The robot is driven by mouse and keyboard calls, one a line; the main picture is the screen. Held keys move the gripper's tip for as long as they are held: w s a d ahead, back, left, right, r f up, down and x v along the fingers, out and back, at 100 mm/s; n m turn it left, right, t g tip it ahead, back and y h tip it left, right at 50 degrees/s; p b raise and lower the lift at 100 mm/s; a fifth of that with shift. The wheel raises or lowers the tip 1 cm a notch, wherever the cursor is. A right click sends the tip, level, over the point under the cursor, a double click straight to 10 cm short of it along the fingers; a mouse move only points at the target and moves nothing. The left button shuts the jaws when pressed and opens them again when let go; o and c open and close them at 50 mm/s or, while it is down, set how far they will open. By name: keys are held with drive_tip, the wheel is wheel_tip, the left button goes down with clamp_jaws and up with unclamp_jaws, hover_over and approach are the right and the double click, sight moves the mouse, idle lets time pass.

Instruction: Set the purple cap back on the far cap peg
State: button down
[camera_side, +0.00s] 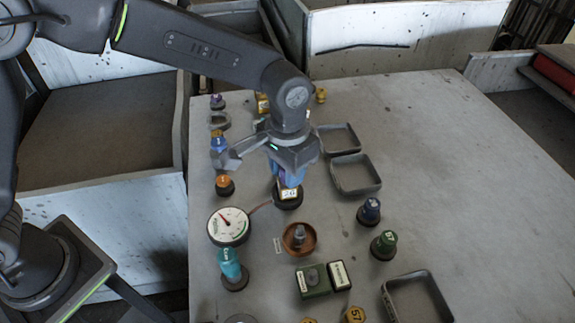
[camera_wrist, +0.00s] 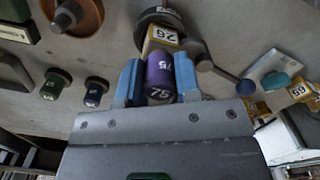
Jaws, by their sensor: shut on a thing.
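The purple cap (camera_wrist: 159,72), marked 75, sits between the blue fingers of my gripper (camera_wrist: 158,82) in the wrist view. The gripper is shut on it. In the side view my gripper (camera_side: 289,175) is low over the table, right above a yellowish block marked 26 (camera_side: 288,194) on a dark round base (camera_side: 288,204). The fingers and wrist largely hide the cap there. In the wrist view the block (camera_wrist: 160,38) lies just beyond the cap; I cannot tell whether they touch. I cannot tell which stand is the far cap peg.
A white dial gauge (camera_side: 228,226) and a copper-brown bowl (camera_side: 299,238) stand close by. A blue cap (camera_side: 369,210) and a green cap (camera_side: 384,243) stand to the right. Two grey trays (camera_side: 355,174) lie behind them. The table's right side is clear.

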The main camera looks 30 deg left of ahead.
drive_tip(key=shift+f, duration=0.25)
drive_tip(key=shift+c, duration=1.7)
unclamp_jaws()
drive_tip(key=shift+r, duration=3.8)
